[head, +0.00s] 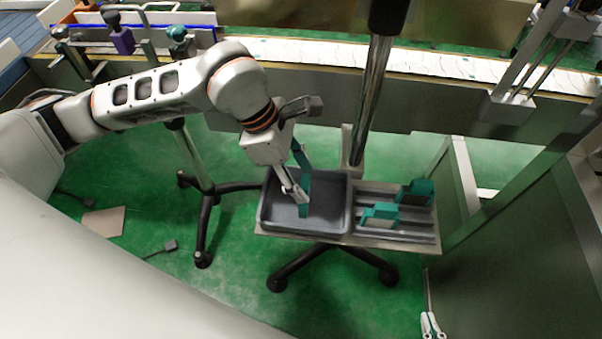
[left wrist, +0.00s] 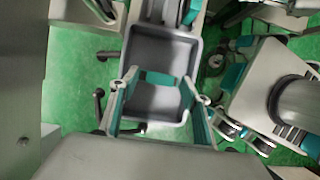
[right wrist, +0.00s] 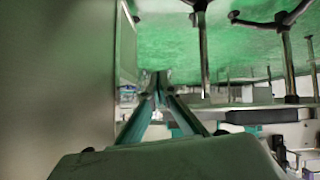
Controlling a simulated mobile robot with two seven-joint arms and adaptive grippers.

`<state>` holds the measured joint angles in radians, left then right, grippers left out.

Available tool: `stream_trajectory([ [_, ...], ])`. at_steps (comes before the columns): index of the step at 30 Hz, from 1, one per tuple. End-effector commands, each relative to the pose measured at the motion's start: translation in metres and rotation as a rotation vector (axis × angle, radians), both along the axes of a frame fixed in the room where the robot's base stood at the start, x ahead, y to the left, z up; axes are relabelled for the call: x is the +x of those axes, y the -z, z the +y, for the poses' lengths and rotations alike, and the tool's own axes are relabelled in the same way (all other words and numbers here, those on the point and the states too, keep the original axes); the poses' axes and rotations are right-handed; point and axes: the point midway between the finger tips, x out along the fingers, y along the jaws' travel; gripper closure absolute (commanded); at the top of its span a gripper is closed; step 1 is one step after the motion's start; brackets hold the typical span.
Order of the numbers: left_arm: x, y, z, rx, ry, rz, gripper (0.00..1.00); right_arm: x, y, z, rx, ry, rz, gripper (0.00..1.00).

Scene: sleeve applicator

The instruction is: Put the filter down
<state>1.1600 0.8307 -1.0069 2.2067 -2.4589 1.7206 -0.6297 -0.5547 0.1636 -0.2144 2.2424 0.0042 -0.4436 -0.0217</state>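The filter, a part with a teal edge and a grey face, is inside or just above the dark grey tray (head: 342,205). It shows as a teal strip in the head view (head: 304,196) and as a teal bar with grey below it in the left wrist view (left wrist: 160,78). My left gripper (head: 297,198) points down over the tray. In the left wrist view its fingers (left wrist: 159,77) are spread to the filter's width, with a tip at each end of it. I cannot tell whether the filter touches the tray floor. My right gripper (right wrist: 158,95) is shut and empty.
A ribbed rack (head: 400,231) right of the tray holds two teal-and-pale parts (head: 380,215) (head: 415,192). A metal post (head: 368,105) stands behind the tray. A conveyor (head: 420,68) runs along the back. A grey panel (head: 530,240) stands at the right.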

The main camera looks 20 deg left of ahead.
Motion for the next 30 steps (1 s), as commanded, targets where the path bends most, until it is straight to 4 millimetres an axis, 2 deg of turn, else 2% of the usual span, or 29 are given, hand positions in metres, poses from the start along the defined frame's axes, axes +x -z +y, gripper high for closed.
stream_trajectory([
  [8, 0.0, -0.002, 0.0, -0.001, 0.001, -0.002, 0.53, 0.0, 0.0, 0.0, 0.0, 0.0, -0.001, 1.0],
  [11, 0.001, -0.011, 0.003, 0.001, 0.0, -0.006, 0.53, 0.003, -0.005, 0.0, 0.0, 0.0, -0.01, 1.0],
  [18, -0.004, -0.055, 0.019, 0.001, -0.002, -0.012, 0.53, 0.007, -0.014, -0.003, -0.006, 0.003, -0.024, 1.0],
  [24, -0.008, -0.09, 0.033, 0.0, -0.001, -0.011, 0.53, -0.001, -0.007, -0.007, -0.014, 0.009, -0.003, 1.0],
  [30, -0.011, -0.11, 0.042, 0.0, -0.001, -0.004, 0.53, -0.005, -0.002, -0.01, -0.02, 0.015, 0.011, 1.0],
])
